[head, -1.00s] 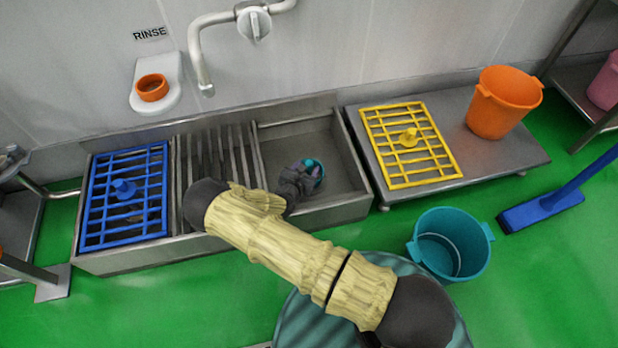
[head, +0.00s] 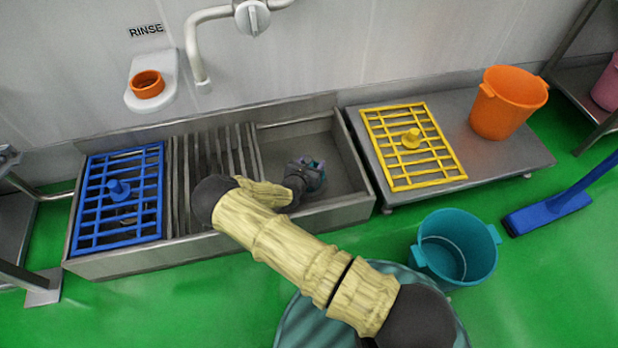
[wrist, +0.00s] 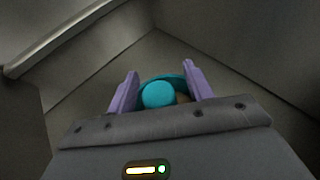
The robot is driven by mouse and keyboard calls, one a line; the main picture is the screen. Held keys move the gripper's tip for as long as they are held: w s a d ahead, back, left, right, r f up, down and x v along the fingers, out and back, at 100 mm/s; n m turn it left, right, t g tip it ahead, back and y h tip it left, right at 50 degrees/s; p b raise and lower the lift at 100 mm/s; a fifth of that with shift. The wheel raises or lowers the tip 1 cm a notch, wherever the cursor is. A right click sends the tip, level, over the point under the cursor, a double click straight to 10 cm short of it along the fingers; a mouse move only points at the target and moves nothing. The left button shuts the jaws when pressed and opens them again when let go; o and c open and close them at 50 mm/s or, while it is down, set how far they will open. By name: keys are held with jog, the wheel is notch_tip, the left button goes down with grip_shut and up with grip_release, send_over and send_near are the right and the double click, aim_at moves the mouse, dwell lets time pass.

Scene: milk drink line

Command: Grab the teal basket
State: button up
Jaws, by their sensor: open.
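The teal basket (wrist: 158,94) lies low in the right-hand sink basin, small and round with a teal knob-like top. In the wrist view it sits between the two purple fingers of my gripper (wrist: 158,88), which are apart. In the head view my gripper (head: 312,172) reaches down into the basin and covers most of the basket, so only bits of teal show there. I cannot tell whether the fingers touch it.
The basin's steel walls (head: 352,160) stand close around my gripper. Slatted dividers (head: 215,150) and a blue rack (head: 118,215) are to the left, a yellow rack (head: 436,165) and orange bucket (head: 507,105) to the right. A teal bucket (head: 470,262) stands on the green floor.

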dwell(0.3)
grip_shut()
notch_tip(320, 180, up, 10)
jog(key=p, duration=0.7)
jog(key=shift+p, duration=0.3)
